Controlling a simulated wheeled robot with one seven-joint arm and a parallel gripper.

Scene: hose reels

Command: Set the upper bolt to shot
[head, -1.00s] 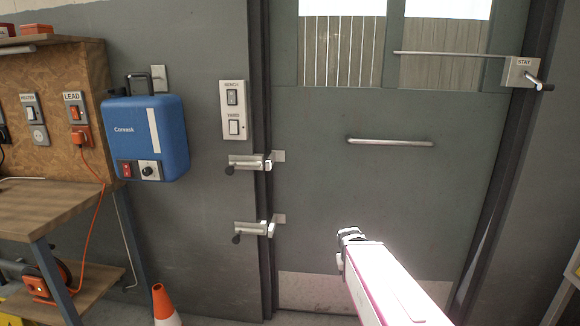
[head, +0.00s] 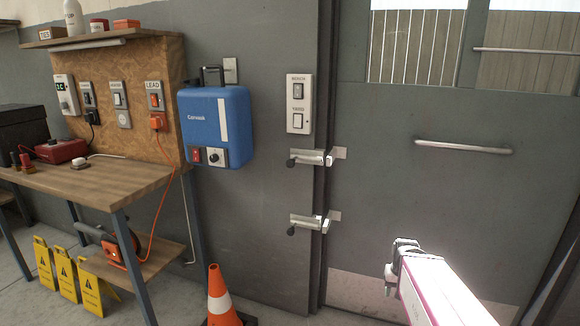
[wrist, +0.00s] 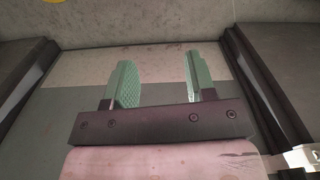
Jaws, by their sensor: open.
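The upper bolt (head: 312,158) is a small silver barrel bolt with a dark knob at its left end, mounted at the edge of the grey door, below the switch plate. A plate stands on the door to its right. The lower bolt (head: 309,222) is alike and sits below it. I cannot tell for sure how far either bar reaches. My gripper (head: 392,270) is right of and below both bolts, in front of the door and apart from them. In the wrist view my gripper (wrist: 160,82) has its green fingers spread with nothing between them.
The grey door (head: 400,200) has a horizontal handle (head: 463,147). Left of the bolts hang a switch plate (head: 299,103) and a blue Coresok box (head: 216,128). A traffic cone (head: 220,300), a wooden workbench (head: 90,182) and yellow floor signs (head: 66,274) stand at left.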

